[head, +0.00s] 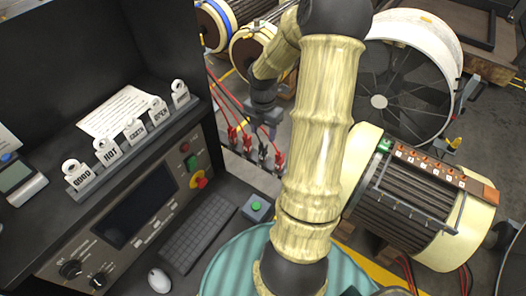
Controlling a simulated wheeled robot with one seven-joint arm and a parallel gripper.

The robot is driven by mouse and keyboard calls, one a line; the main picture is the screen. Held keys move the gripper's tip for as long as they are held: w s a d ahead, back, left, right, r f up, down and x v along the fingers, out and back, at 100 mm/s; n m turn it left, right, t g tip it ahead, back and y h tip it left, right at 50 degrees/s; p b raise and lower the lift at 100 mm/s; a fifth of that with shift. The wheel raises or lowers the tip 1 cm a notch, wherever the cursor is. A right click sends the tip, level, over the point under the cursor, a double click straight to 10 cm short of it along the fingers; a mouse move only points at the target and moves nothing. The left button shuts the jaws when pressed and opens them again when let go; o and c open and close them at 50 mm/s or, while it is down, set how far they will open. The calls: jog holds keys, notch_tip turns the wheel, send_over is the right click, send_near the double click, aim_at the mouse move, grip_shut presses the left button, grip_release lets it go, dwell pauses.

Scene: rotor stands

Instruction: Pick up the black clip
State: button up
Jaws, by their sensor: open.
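The black clip (262,151) hangs on the light ledge beside the console, in a row with red clips. A red clip (247,140) is just left of it and another red clip (279,160) is just right of it. My gripper (267,130) is above and behind the clips in the picture, pointing down. Its jaws are open and look empty. It appears apart from the black clip, but the small size makes the exact gap hard to tell. My own arm covers part of the area to the right of the clips.
A console with a keyboard (199,233), a red emergency button (199,180) and a row of labelled tags (134,130) stands at left. A green-button box (257,207) sits below the clips. A large rotor (415,205) and a white fan ring (455,50) are at right.

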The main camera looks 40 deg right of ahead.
aim_at(263, 145)
notch_tip(263, 145, down, 4)
jog(key=shift+f, duration=0.1)
jog(key=shift+f, duration=0.1)
notch_tip(263, 145, down, 5)
jog(key=shift+a+p, duration=0.1)
jog(key=shift+p, duration=0.8)
jog(key=shift+c, duration=0.2)
grip_shut()
